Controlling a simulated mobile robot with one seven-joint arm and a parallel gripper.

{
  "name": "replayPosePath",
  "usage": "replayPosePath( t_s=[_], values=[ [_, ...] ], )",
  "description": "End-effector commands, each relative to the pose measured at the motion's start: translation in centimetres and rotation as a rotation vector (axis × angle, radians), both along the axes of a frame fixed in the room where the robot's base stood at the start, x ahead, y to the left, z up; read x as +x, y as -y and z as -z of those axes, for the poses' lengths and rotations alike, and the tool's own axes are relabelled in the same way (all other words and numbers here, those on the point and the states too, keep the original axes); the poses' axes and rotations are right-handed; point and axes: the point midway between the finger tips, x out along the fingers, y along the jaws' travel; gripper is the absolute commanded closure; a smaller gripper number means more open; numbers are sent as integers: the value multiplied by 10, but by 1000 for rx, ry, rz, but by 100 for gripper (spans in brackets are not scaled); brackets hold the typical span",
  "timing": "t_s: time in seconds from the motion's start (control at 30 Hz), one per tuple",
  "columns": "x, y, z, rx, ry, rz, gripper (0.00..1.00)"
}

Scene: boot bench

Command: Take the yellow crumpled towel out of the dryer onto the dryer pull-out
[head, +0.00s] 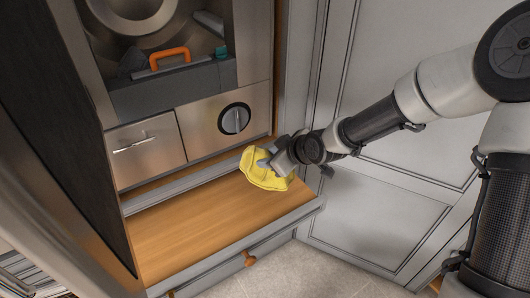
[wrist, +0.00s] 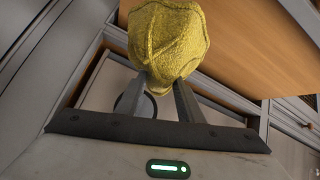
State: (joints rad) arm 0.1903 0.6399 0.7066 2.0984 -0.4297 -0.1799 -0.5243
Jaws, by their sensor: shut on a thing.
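The yellow crumpled towel (head: 262,172) is held at the tips of my gripper (head: 270,161), over the right part of the wooden dryer pull-out (head: 190,228). In the wrist view the towel (wrist: 168,38) is bunched between the two fingers of my gripper (wrist: 166,82), which is shut on it. I cannot tell whether the towel touches the pull-out board. The dryer (head: 150,75) stands behind the pull-out, with its round drum opening at the top left of the head view.
A dark open door (head: 55,150) stands at left. A grey panelled cabinet door (head: 385,205) is on the right. The pull-out's left and middle are clear.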

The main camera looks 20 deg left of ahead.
Motion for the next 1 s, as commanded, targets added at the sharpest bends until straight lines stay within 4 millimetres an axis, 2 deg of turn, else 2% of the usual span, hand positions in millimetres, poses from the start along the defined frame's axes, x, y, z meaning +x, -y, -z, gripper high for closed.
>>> replayPosePath(
  t_s=[0.47,0.67,1.0],
  values=[
    [0,1,3,1,6,1,93],
    [-1,0,20,1,6,1,93],
    [-1,1,61,1,5,2,93]
  ],
)
